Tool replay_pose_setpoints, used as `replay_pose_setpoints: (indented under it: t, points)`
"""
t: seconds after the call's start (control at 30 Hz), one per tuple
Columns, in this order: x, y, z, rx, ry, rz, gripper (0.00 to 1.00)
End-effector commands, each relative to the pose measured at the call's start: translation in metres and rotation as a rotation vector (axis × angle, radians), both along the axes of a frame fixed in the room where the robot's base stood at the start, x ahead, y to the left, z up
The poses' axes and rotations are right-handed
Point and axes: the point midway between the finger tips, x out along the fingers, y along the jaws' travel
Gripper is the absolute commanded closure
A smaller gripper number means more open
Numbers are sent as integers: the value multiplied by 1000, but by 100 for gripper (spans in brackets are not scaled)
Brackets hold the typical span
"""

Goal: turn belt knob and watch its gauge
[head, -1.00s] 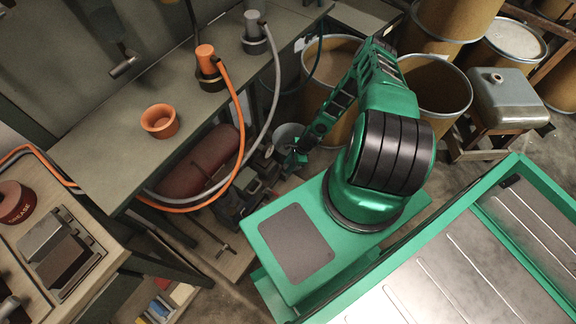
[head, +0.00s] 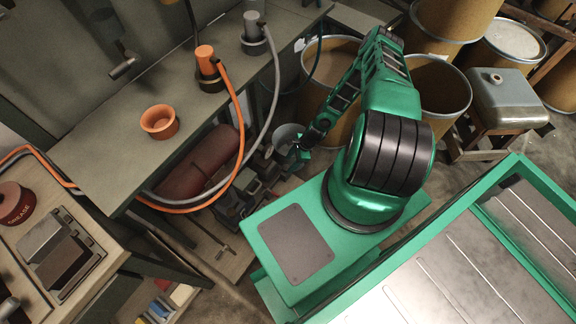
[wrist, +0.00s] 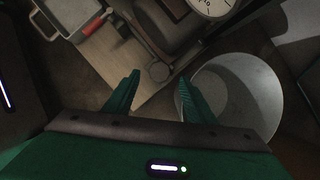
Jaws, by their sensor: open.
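My gripper (wrist: 158,98) is open and empty, its two green fingers spread apart. In the head view my gripper (head: 301,152) is low beside the bench, near dark machinery (head: 245,188). In the wrist view a white gauge dial (wrist: 211,4) with dark marks is cut off by the top edge; its needle cannot be read. A small round grey piece (wrist: 159,71) shows just beyond the fingertips, apart from them; it may be the belt knob, but I cannot tell for sure.
A pale bucket (wrist: 262,98) stands close by the right finger. A dark red roll (head: 197,165) lies under the bench (head: 115,150). Orange and grey hoses hang from the bench across the area. Large brown drums (head: 435,85) stand behind my arm.

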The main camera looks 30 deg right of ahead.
Motion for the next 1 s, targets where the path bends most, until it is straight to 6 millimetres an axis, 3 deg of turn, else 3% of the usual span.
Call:
replay_pose_setpoints:
  t: [0.2,0.4,1.0]
  points:
    - [-6,-15,38,-2,0,1,50]
    - [-10,-23,60,-1,-1,1,50]
    - [-12,-26,68,0,0,0,50]
